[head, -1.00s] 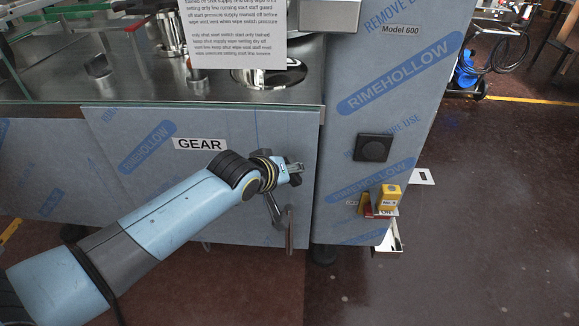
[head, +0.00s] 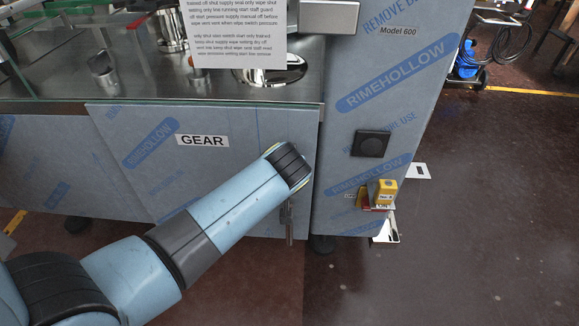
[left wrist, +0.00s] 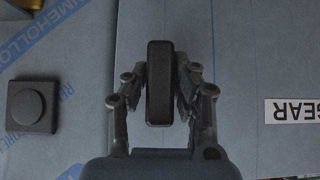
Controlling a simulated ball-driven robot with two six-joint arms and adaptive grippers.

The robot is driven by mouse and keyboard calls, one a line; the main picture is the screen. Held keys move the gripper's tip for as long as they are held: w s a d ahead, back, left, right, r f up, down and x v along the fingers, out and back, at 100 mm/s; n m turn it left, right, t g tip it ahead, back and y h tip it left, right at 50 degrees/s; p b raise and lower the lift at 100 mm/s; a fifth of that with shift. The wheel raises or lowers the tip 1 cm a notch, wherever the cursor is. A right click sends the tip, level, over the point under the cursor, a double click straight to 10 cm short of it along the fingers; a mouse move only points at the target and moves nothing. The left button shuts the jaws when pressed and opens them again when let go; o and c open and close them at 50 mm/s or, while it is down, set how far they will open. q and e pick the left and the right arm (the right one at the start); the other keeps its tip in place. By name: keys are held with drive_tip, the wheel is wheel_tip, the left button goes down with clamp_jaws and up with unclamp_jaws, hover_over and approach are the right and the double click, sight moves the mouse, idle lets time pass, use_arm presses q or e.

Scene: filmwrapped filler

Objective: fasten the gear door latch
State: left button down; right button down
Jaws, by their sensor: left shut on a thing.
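The gear door (head: 130,175) is a film-wrapped panel with a GEAR label (head: 202,141); it looks flush with the cabinet front. In the left wrist view, a dark, upright, bar-shaped latch handle (left wrist: 159,85) stands between the fingers of my left gripper (left wrist: 174,85), which is shut on it. In the head view, my left wrist covers the latch area near the door's right edge. A thin grey upright piece shows just below the wrist; I cannot tell whether it is latch or gripper. My right gripper is out of view.
A black square knob (head: 372,144) is on the panel right of the door and shows in the left wrist view (left wrist: 32,106). A yellow switch box (head: 383,192) sticks out lower right. A steel worktop (head: 130,85) overhangs above.

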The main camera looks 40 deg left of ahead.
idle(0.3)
use_arm(q)
drive_tip(key=c, duration=1.1)
unclamp_jaws()
drive_tip(key=v, duration=0.7)
drive_tip(key=shift+s+d+r, duration=0.1)
drive_tip(key=shift+s+r, duration=0.05)
